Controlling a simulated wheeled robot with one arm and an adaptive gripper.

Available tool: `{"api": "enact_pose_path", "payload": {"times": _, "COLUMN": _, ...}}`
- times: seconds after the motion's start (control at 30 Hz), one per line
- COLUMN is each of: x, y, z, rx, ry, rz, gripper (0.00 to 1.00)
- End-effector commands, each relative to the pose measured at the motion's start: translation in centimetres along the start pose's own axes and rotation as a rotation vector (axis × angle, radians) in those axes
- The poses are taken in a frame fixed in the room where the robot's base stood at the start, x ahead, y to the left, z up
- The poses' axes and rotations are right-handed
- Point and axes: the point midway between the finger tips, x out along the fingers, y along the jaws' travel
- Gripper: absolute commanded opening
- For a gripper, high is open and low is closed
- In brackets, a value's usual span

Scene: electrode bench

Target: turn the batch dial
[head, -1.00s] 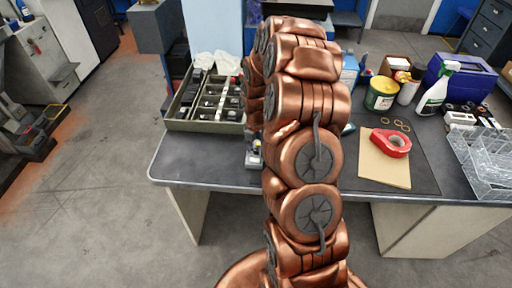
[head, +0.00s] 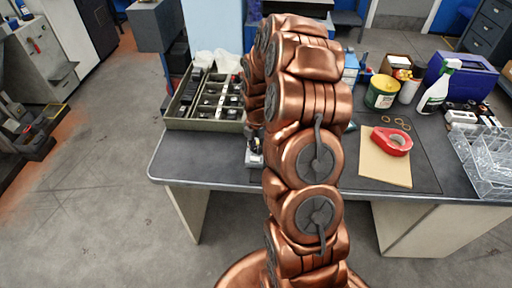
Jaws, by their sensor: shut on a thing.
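A small grey-and-white device (head: 254,160) stands on the bench, at the left edge of my copper arm. It may be the one with the batch dial, but no dial face can be made out. A dark part of my gripper (head: 252,141) shows just above it, against its top. The rest of my gripper is hidden behind my arm. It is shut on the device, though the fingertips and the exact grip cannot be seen.
A compartment tray (head: 172,123) with dark parts stands left. The bench's front left is clear.

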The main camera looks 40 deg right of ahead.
Motion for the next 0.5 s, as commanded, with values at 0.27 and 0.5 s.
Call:
{"api": "enact_pose_path", "payload": {"times": 0.27, "x": 0.35, "y": 0.22, "z": 0.17, "rx": 0.191, "ry": -0.005, "rz": 0.009, "gripper": 0.00}}
{"api": "enact_pose_path", "payload": {"times": 0.5, "x": 0.40, "y": 0.21, "z": 0.15, "rx": 0.418, "ry": -0.004, "rz": 0.010, "gripper": 0.00}}
